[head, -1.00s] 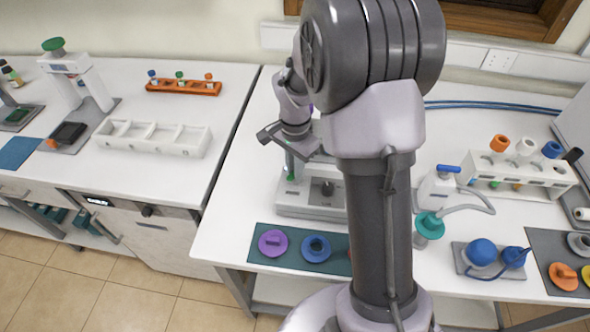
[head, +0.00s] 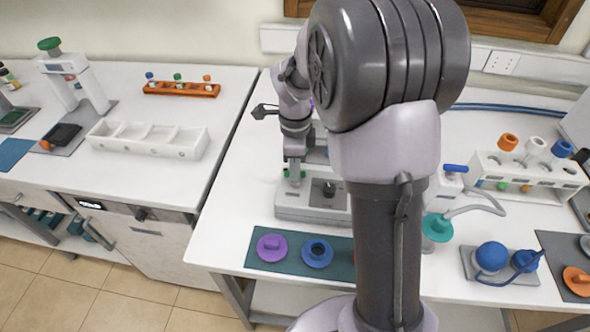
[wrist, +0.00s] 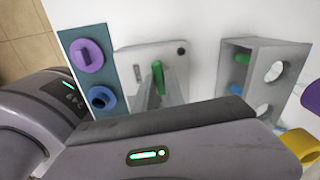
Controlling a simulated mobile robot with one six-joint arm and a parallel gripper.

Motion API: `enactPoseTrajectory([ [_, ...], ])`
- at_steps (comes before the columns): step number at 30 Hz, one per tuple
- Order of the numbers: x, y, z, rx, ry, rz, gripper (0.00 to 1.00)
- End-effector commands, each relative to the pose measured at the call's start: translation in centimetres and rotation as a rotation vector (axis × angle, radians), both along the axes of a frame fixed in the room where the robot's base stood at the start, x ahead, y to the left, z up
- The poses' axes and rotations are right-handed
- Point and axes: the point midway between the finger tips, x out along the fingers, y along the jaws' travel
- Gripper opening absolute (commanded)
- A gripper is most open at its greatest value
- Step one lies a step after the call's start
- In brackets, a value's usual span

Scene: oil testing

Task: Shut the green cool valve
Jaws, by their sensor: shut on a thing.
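The green cool valve (head: 302,174) is a small green handle on the left part of the grey-white device (head: 290,209) on the bench. It also shows in the wrist view (wrist: 158,72) as a green bar on the device's pale top. My gripper (head: 294,175) points down at the valve. In the wrist view, part of the handle is hidden between the fingers. My arm covers the device's right side in the head view.
A dark green mat (head: 258,260) with a purple cap (head: 271,247) and a blue ring (head: 317,250) lies in front of the device. The bench left of the device is clear.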

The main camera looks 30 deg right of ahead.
Motion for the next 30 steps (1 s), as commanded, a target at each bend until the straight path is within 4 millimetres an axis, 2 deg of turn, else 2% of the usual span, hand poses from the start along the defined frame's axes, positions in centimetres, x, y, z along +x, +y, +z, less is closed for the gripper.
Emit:
enactPoseTrajectory([
  [10, 0.04, -0.01, 0.01, 0.0, -0.001, -0.118, 0.0],
  [26, 0.04, -0.01, 0.06, 0.0, -0.001, -0.137, 0.0],
  [27, 0.04, -0.01, 0.06, 0.0, -0.001, -0.137, 0.2],
  [30, 0.03, 0.0, 0.05, 0.0, -0.001, -0.137, 0.36],
])
